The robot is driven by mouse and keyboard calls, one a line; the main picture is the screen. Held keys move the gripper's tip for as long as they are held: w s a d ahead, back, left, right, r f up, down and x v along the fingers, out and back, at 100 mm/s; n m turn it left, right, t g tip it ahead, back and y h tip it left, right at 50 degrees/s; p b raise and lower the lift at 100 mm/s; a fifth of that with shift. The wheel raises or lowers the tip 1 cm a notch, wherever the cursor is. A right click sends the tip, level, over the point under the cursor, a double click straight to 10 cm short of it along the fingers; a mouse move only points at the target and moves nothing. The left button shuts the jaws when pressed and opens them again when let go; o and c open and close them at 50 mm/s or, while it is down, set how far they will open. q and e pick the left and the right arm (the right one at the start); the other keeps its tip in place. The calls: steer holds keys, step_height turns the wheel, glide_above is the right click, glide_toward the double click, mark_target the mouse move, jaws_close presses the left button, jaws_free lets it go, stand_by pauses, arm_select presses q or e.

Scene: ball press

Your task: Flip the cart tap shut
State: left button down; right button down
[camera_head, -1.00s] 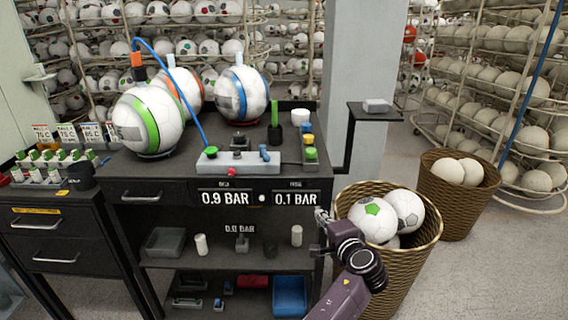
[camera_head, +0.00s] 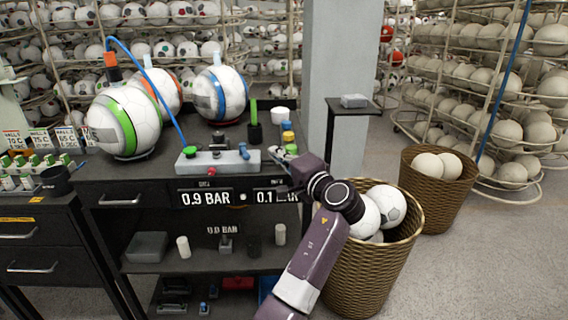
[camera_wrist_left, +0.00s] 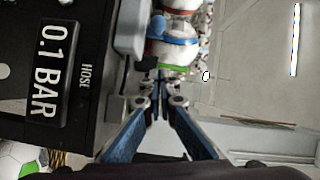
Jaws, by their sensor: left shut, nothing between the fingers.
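A grey control box (camera_head: 218,159) sits on the front of the dark cart top, with a green button (camera_head: 190,152) and a small blue tap lever (camera_head: 244,151) at its right end. In the left wrist view the box end (camera_wrist_left: 130,30) is at upper centre, with a blue part (camera_wrist_left: 155,27) beside it that looks like the lever. My left gripper (camera_head: 278,166) is at the cart's front right edge, right of the lever and apart from it. Its blue fingers (camera_wrist_left: 160,88) are together and empty. My right gripper is not in view.
Gauge displays read 0.9 BAR (camera_head: 206,198) and 0.1 BAR (camera_wrist_left: 46,70). Balls (camera_head: 125,123) stand on the cart's left, with a blue hose running to the box. A wicker basket of balls (camera_head: 365,270) stands right of the cart. Dark holders stand behind the box.

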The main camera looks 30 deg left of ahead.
mark_target(249, 157)
arm_select(q)
steer(key=x, duration=0.3)
steer(key=shift+w+a+f+b, duration=0.1)
steer(key=shift+w+a+b, duration=0.1)
steer(key=shift+a+b, duration=0.15)
steer(key=shift+s+a+f+p, duration=0.25)
steer(key=shift+s+a+p, duration=0.45)
steer(key=shift+s, duration=0.3)
steer(key=shift+s+a, duration=0.4)
steer(key=shift+s, duration=0.1)
steer(key=shift+f, duration=0.1)
steer(key=s+a+m+t+h+p, duration=0.1)
steer(key=t+p, duration=0.1)
steer(key=p, duration=0.1)
steer(key=shift+s+a+m, duration=0.3)
steer(key=shift+s, duration=0.1)
steer(key=shift+f, duration=0.15)
